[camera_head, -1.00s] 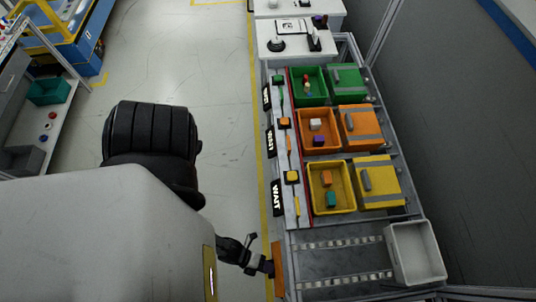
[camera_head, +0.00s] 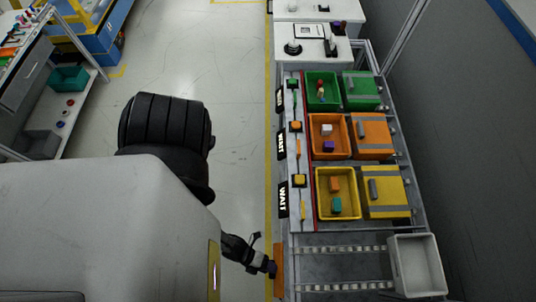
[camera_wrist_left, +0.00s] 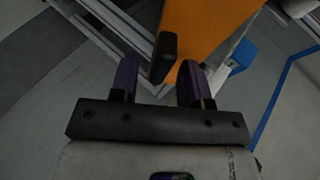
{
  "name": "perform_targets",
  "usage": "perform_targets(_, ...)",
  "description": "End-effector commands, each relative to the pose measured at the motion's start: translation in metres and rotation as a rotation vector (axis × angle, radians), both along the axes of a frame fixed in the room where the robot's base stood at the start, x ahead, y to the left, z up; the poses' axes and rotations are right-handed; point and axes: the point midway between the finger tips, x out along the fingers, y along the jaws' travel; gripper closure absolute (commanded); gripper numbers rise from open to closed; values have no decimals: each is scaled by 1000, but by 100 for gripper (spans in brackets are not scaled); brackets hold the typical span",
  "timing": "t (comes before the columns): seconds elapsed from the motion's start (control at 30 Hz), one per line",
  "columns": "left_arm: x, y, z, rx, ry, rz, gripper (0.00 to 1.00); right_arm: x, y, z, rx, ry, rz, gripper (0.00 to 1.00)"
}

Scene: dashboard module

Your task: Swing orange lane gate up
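The orange lane gate (camera_head: 279,270) shows as a narrow upright orange strip at the front left edge of the conveyor in the head view. In the left wrist view the gate (camera_wrist_left: 205,25) is a broad orange panel with a black handle (camera_wrist_left: 164,55). My left gripper (camera_head: 270,268) is right beside the gate's left face. In the left wrist view its two purple fingers (camera_wrist_left: 158,64) stand apart, with the handle between them in the picture. A gap shows on both sides of the handle, so I see no grip on it. My right gripper is not in view.
The roller lane (camera_head: 342,268) lies right of the gate, with a grey bin (camera_head: 416,266) at its right end. Yellow (camera_head: 322,205), orange (camera_head: 317,148) and green (camera_head: 312,92) bins stand farther back. Open floor (camera_head: 235,130) lies left of the conveyor.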

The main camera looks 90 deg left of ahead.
Motion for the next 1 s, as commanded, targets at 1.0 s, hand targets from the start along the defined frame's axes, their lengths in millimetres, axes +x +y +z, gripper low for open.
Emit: perform_targets(1.0,-89,53,65,1,1,1,57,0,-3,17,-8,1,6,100)
